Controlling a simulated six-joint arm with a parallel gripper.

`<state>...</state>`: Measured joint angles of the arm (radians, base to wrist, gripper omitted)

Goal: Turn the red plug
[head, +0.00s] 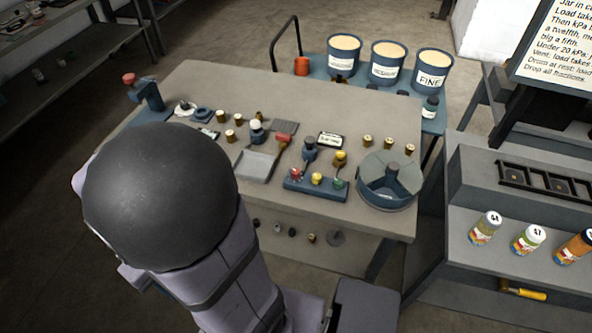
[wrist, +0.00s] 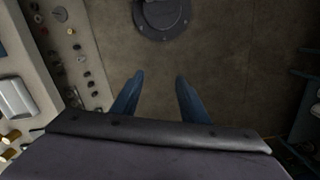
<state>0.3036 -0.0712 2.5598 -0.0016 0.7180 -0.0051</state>
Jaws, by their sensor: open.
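A blue manifold block (head: 313,189) stands on the grey bench. It carries a red plug (head: 294,174), a yellow plug (head: 317,179) and a green plug (head: 338,184) in a row. In the wrist view my gripper (wrist: 158,78) has its two blue fingers apart, with nothing between them. It points down over bare floor, clear of the bench. In the head view my arm hides the gripper. I cannot pick out the red plug in the wrist view.
On the grey bench (head: 200,88) are a round blue sectioned drum (head: 386,192), a metal tray (head: 255,165), a red-topped press (head: 147,94) and several small brass pieces. Jars (head: 486,228) stand on the bench at right. Blue buckets (head: 388,62) are behind. A dark round thing (wrist: 163,14) lies ahead of the fingers.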

